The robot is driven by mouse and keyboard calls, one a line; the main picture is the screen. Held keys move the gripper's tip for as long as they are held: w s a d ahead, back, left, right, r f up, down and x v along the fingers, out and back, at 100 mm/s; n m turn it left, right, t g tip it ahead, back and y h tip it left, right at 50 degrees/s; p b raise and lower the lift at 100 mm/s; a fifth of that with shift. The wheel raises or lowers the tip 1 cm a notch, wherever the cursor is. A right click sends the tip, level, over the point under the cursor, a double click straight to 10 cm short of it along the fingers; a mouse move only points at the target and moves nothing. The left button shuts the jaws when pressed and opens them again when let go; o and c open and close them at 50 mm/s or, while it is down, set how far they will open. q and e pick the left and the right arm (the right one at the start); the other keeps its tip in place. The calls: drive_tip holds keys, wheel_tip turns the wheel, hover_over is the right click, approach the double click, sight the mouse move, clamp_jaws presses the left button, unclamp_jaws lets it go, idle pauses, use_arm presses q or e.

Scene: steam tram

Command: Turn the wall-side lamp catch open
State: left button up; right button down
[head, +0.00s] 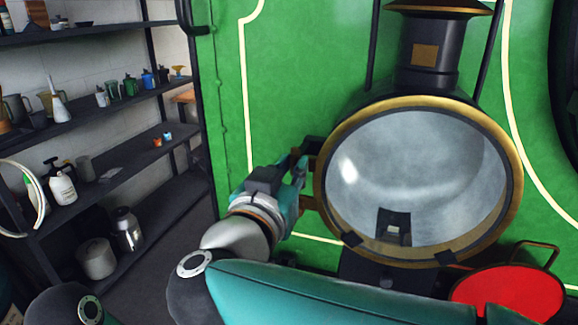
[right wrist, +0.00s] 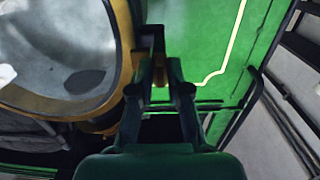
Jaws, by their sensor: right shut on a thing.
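The lamp (head: 420,180) is a large round glass with a brass rim, on the green tram front. Its rim and glass also show at the left of the right wrist view (right wrist: 62,50). My right gripper (head: 300,168) is at the lamp's left, wall-side edge. In the right wrist view, its fingers (right wrist: 160,70) are shut on the small brass catch (right wrist: 160,93) beside the rim, next to a dark bracket. The fingers hide part of the catch, so its exact angle cannot be told. My left gripper is not in view.
A dark shelf rack (head: 100,110) with bottles, cans and jugs stands along the wall at the left. A red round thing with a brass handle (head: 510,293) is below the lamp at the right. A dark chimney (head: 428,55) rises above the lamp.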

drive_tip(key=shift+d+r, duration=0.1)
drive_tip(key=shift+r, duration=0.15)
drive_tip(key=c, duration=1.3)
unclamp_jaws()
drive_tip(key=shift+f, duration=0.15)
drive_tip(key=shift+s, duration=0.1)
drive_tip(key=shift+s, duration=0.25)
drive_tip(key=v, duration=1.1)
drive_tip(key=shift+s, duration=0.2)
